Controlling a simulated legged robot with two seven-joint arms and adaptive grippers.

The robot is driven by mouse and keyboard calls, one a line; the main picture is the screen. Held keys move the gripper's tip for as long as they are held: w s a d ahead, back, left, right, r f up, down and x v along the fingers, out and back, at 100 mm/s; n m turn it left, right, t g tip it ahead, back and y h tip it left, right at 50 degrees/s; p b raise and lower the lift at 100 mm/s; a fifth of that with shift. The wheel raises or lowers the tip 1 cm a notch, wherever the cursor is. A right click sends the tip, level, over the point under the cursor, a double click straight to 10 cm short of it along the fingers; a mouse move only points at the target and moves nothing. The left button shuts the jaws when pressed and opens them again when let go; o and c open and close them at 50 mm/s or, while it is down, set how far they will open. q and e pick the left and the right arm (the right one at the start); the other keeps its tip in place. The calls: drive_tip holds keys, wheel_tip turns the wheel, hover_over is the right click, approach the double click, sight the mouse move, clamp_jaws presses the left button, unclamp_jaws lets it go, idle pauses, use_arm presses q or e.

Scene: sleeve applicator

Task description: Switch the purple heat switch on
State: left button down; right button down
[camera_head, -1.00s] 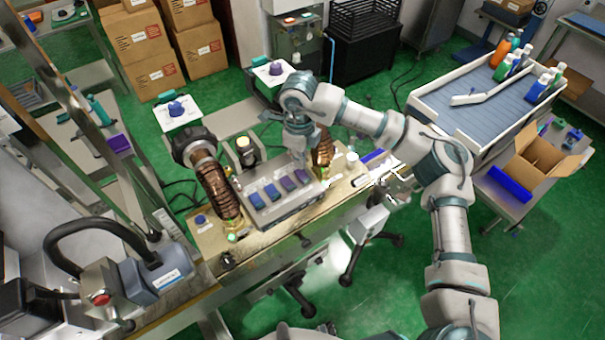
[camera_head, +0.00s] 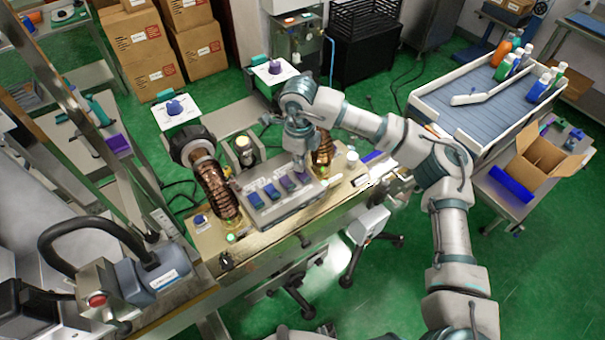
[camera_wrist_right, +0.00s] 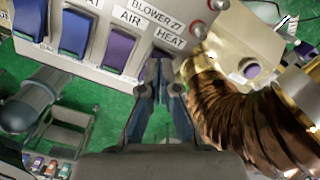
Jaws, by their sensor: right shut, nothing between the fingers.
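The grey control box (camera_head: 290,205) stands on the bench with a row of blue and purple switches. The purple heat switch is at the right end of the row (camera_head: 301,177). In the right wrist view the HEAT label (camera_wrist_right: 170,38) shows, with the purple AIR switch (camera_wrist_right: 118,48) to its left. My right gripper (camera_head: 299,160) is over the right end of the box. In the right wrist view its fingers (camera_wrist_right: 160,75) are together, empty, with tips just below the HEAT label. They cover most of the heat switch, so its position and any contact are unclear. My left gripper is out of view.
Copper-coloured ribbed hoses stand at the left (camera_head: 216,190) and right (camera_head: 323,148) of the box; the right one (camera_wrist_right: 245,115) is close beside my fingers. A white chair (camera_head: 368,225) stands in front of the bench.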

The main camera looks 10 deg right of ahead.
drive_tip(key=shift+f, duration=0.4)
drive_tip(key=shift+r+p, duration=2.05)
drive_tip(key=shift+r, duration=1.55)
